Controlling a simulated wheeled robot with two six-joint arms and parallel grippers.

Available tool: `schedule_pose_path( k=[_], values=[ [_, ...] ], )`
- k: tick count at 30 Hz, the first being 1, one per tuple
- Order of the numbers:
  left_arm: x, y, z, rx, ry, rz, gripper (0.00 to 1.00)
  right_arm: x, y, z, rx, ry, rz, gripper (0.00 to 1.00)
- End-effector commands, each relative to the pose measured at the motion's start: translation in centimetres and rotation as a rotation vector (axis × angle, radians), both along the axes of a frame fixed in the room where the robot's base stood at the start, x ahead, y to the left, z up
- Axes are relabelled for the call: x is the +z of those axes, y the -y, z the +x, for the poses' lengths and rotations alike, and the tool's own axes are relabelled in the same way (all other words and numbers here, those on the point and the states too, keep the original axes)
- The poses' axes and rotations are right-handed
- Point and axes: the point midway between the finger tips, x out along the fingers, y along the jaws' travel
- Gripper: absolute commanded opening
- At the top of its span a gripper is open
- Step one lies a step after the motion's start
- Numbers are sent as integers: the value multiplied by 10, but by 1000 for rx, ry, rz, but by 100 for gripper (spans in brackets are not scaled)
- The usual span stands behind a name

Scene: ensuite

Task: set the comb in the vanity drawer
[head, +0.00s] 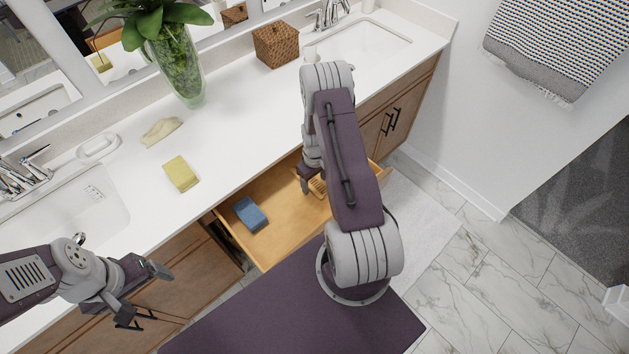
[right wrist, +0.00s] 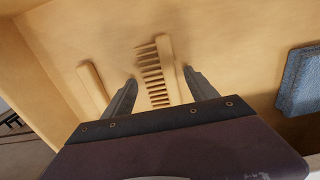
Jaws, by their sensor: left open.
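The wooden comb (right wrist: 172,62) lies on the floor of the open vanity drawer (head: 275,238), its teeth toward the left in the right wrist view. In the head view a bit of the comb (head: 318,186) shows beside my right arm. My right gripper (right wrist: 160,76) is inside the drawer, open, with its fingers apart on either side of the comb and gaps visible. In the head view my right gripper (head: 307,186) is partly hidden by its own arm. My left gripper (head: 143,293) is open and empty, in front of the cabinet at the lower left.
A blue block (head: 250,213) lies in the drawer's left part. A light wooden bar (right wrist: 92,86) lies left of the comb in the wrist view. A yellow sponge (head: 181,174), a crumpled cloth (head: 161,131), a plant vase (head: 176,65) and a woven box (head: 276,45) stand on the counter.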

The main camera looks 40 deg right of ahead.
Motion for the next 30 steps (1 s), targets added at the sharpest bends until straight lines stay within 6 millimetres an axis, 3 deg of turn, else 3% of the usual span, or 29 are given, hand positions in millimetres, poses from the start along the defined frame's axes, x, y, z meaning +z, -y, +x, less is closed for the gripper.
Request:
schedule_pose_path(
  k=[8, 12, 24, 30],
  values=[
    [1, 0, 0, 0, 0, 0, 83, 1, 0, 0, 0, 0, 0, 68],
    [2, 0, 0, 0, 0, 0, 83, 10, 0, 1, 0, 1, -1, 68],
    [-5, 0, 0, 0, 0, 0, 83, 103, 0, 1, 0, 4, -2, 68],
    [-6, 0, 0, 0, 0, 0, 83, 123, 0, 0, 0, 0, 0, 68]
  ],
)
